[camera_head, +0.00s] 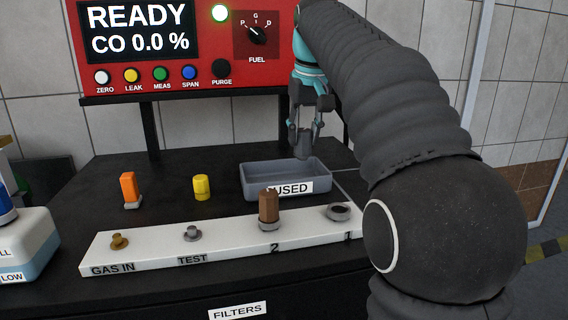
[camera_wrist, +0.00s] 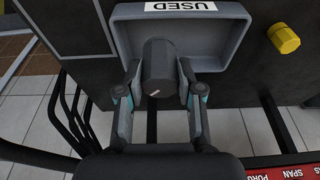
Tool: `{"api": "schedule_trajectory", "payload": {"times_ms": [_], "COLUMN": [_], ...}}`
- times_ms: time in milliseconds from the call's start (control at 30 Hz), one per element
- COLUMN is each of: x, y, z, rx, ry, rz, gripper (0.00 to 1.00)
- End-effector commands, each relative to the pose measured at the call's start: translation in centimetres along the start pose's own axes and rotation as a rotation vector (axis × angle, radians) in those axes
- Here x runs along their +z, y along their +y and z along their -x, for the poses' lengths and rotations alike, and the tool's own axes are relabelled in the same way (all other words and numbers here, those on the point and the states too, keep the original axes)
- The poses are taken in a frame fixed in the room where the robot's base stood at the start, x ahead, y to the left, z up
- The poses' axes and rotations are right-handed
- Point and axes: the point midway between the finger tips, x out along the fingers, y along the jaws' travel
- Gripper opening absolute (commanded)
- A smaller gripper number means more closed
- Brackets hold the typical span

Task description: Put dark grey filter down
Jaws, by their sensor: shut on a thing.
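My gripper (camera_head: 308,128) is shut on the dark grey filter (camera_head: 303,146), a short cylinder held upright above the grey tray labelled USED (camera_head: 252,188). In the wrist view the dark grey filter (camera_wrist: 158,70) sits between the two fingers of my gripper (camera_wrist: 158,90), with the tray (camera_wrist: 232,28) behind and below it. The filter overlaps the tray's near part in the wrist view. I cannot tell the exact gap between the filter and the tray floor.
A white strip (camera_head: 150,259) in front carries a brown filter (camera_head: 269,207) at port 2 and an empty ring (camera_head: 339,212) at port 1. An orange piece (camera_head: 130,190) and a yellow cap (camera_head: 201,187) stand left of the tray. The red analyser panel (camera_head: 165,80) is behind.

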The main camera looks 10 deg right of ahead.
Motion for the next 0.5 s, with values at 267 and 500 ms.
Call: {"api": "schedule_trajectory", "payload": {"times_ms": [267,500], "x": [-3.0,-3.3], "y": [-2.5,-2.9], "z": [-3.7,-5.4], "rx": [-0.001,0.000], "ry": [0.000,-0.001], "rz": [0.000,-0.003], "gripper": [0.00,0.00]}}
